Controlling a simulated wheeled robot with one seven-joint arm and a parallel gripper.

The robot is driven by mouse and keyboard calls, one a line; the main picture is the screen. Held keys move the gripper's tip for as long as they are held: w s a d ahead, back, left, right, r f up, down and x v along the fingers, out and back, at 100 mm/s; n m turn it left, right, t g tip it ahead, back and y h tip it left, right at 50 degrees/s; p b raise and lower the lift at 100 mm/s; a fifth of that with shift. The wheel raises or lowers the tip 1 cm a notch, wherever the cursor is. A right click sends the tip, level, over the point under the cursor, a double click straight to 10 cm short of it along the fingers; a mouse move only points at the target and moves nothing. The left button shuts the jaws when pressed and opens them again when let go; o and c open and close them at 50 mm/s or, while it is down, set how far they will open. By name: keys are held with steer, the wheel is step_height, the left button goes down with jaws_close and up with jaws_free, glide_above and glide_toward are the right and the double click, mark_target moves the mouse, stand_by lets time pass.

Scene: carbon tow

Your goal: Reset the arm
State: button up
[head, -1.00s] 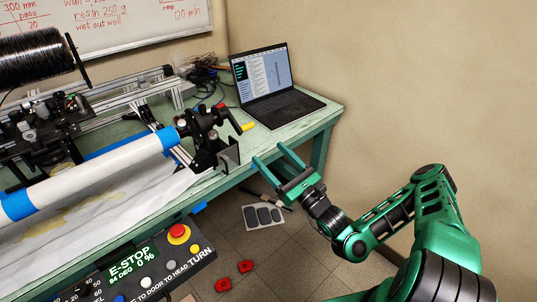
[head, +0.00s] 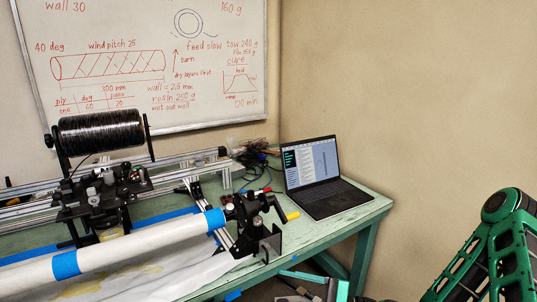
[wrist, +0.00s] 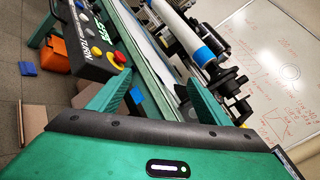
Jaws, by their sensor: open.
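My gripper (wrist: 158,92) is open in the wrist view, its two green ribbed fingers apart with nothing between them. In the head view only part of the gripper (head: 308,284) shows at the bottom edge, in front of the table's near right end. My green arm rises at the right edge of the head view, bent, with its lower parts cut off by the frame. The gripper appears empty and apart from the winding machine.
A green table (head: 345,222) carries a laptop (head: 322,185), a white tube (head: 130,243) with blue tape, a crank end stand (head: 255,228) and a black tow spool (head: 100,132). A control panel (wrist: 88,42) with a red button shows in the wrist view. The wall side at right is clear.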

steer(key=s+d+f+n+g+h, duration=0.4)
steer(key=s+f+n+g, duration=0.2)
steer(key=s+d+n+g+h, duration=0.1)
steer(key=s+d+n+h, duration=0.2)
steer(key=d+h, duration=0.7)
steer(key=s+d+r+h, duration=0.1)
steer(key=d+r, duration=0.3)
steer(key=d, duration=0.4)
steer(key=s+d+r+h, duration=0.1)
steer(key=s+d+r, duration=0.1)
steer(key=d+r, duration=0.35)
steer(key=s+d+r+m+t+h, duration=0.1)
steer(key=s+d+r+m+t, duration=0.1)
steer(key=s+d+r, duration=0.6)
step_height(320, 180, up, 2)
steer(key=shift+s+d+r+m, duration=0.1)
steer(key=shift+s+d+m, duration=0.25)
steer(key=shift+m, duration=0.15)
